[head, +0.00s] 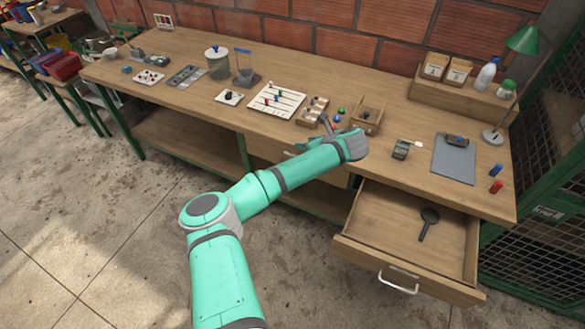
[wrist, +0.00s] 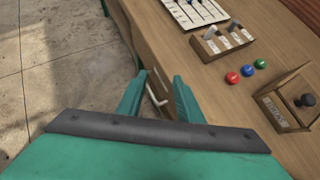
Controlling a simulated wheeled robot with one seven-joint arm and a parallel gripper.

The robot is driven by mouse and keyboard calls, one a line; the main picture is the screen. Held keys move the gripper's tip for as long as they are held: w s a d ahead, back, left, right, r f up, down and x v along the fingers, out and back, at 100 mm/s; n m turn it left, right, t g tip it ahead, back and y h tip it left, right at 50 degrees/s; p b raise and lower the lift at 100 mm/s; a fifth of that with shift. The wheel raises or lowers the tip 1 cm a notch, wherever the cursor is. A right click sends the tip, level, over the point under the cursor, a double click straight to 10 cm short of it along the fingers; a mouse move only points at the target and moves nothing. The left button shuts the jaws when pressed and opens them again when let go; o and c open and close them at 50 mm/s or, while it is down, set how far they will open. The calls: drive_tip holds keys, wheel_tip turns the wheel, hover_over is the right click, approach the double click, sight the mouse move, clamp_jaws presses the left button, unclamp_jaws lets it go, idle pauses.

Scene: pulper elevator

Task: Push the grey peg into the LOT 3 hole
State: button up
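The white board (head: 290,110) with several dark lines and small coloured pegs lies flat on the bench in the head view. Its near part shows at the top of the wrist view (wrist: 205,17). I cannot make out a grey peg or the LOT 3 lettering in either view. My gripper (head: 327,123) is over the front part of the bench, right of the board and apart from it. In the wrist view my gripper (wrist: 158,88) has its two fingers apart with nothing between them, above the bench's front edge.
A wooden card rack (wrist: 224,40), red (wrist: 232,77), blue (wrist: 247,70) and green (wrist: 260,63) balls or knobs, and a wooden box (wrist: 280,112) with a dark knob stand right of the fingers. An open drawer (head: 400,240) holding a dark magnifier-like tool (head: 428,222) juts out at the bench front.

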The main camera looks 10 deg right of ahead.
drive_tip(key=s+a+f+n+g+y, duration=0.1)
drive_tip(key=s+a+f+n+g, duration=0.1)
drive_tip(key=a+f+n+g, duration=0.2)
drive_tip(key=shift+s+a+f+n+g+y, duration=0.3)
drive_tip(key=shift+s+a+f+n+y, duration=0.1)
drive_tip(key=shift+a+f+n, duration=0.55)
drive_tip(key=shift+w, duration=0.2)
